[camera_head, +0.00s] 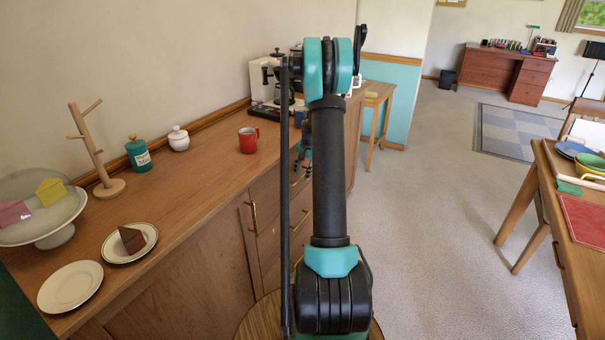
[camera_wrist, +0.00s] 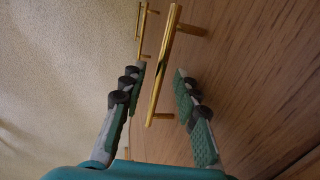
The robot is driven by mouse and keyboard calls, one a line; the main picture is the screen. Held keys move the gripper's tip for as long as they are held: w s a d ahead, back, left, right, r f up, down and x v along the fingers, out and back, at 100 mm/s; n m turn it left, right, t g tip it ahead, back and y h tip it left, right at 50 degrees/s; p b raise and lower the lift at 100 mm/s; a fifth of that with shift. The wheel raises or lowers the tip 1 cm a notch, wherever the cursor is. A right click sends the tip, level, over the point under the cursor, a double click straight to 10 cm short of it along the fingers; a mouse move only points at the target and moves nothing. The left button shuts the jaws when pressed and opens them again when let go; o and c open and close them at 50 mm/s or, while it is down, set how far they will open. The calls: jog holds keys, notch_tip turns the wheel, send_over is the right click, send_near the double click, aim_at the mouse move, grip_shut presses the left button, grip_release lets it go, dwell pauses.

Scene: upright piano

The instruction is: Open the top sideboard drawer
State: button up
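The wooden sideboard (camera_head: 205,182) runs along the left wall in the head view, with gold bar handles on its front. Its drawers are partly hidden behind my arm. My gripper (camera_wrist: 160,72) is open, and in the head view it is mostly hidden behind my arm, near the upper drawer front. In the wrist view a gold bar handle (camera_wrist: 165,62) lies between the two fingers, with a visible gap to each finger. The handle stands off the wood front (camera_wrist: 235,70), which looks closed. I cannot tell for sure which drawer this handle belongs to.
A second gold handle (camera_wrist: 142,32) lies beyond the fingertips. The sideboard top holds a red mug (camera_head: 248,140), a coffee machine (camera_head: 266,85), a mug tree (camera_head: 108,186) and a cake plate (camera_head: 130,243). Carpet (camera_head: 430,220) is clear to the right, up to a table (camera_head: 540,190).

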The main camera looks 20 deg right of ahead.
jog(key=shift+c, duration=0.4)
grip_shut()
jog(key=s+d, duration=0.9)
jog(key=s, duration=0.2)
jog(key=s+d, duration=0.8)
jog(key=s, duration=0.3)
jog(key=shift+s+d, duration=0.4)
jog(key=shift+o, duration=0.4)
grip_release()
jog(key=shift+r, duration=0.1)
